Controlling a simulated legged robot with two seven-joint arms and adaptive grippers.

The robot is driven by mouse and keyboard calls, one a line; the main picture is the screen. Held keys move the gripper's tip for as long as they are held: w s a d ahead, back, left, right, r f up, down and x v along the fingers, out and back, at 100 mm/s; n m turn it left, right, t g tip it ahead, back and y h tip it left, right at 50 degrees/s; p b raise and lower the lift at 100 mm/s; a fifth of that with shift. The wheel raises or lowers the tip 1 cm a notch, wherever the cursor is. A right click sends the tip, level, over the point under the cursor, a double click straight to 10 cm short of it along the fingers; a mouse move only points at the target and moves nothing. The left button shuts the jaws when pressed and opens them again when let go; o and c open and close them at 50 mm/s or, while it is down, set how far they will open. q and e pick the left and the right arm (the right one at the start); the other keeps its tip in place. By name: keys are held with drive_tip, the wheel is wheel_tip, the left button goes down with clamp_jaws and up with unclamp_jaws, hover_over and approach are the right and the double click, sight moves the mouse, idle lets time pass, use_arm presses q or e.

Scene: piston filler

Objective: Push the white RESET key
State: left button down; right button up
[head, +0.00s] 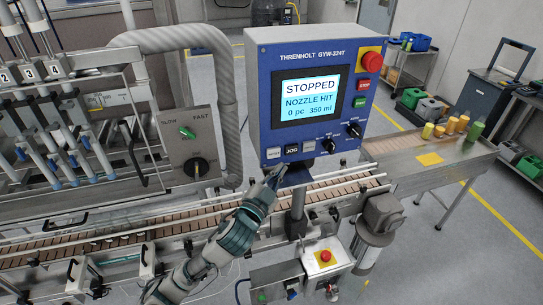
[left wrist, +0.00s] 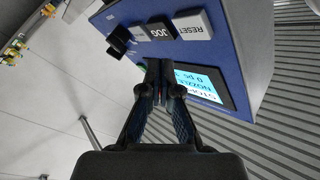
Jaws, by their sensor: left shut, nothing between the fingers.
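The white RESET key (head: 273,153) is at the lower left of the blue control panel (head: 262,100), left of the black JOG key (head: 291,149). In the left wrist view the RESET key (left wrist: 193,25) shows near the top, beside the JOG key (left wrist: 160,29). My left gripper (head: 279,171) is shut and empty, its tips just below the row of keys. In the left wrist view its closed fingertips (left wrist: 157,66) point towards the panel, nearer the JOG key's column than the RESET key's. I see no contact with the RESET key. My right gripper is not in view.
The panel's screen (head: 307,98) reads STOPPED, NOZZLE HIT, 0 pc 350 ml. A red mushroom button (head: 371,62) and red and green keys are at its right. Black knobs (head: 354,130) sit at lower right. A conveyor (head: 160,228) runs below the panel.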

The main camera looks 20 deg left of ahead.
sight(274, 154)
use_arm(q)
drive_tip(key=shift+w+a, duration=0.2)
drive_tip(key=shift+w, duration=0.35)
drive_tip(key=shift+w+r, duration=0.1)
drive_tip(key=shift+w, duration=0.25)
drive_tip(key=shift+w+a, duration=0.25)
drive_tip(key=shift+w, duration=0.3)
drive_tip(key=shift+a, duration=0.55)
drive_tip(key=shift+d, duration=0.3)
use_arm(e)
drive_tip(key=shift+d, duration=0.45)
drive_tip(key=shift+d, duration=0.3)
use_arm(q)
drive_tip(key=shift+a, duration=0.2)
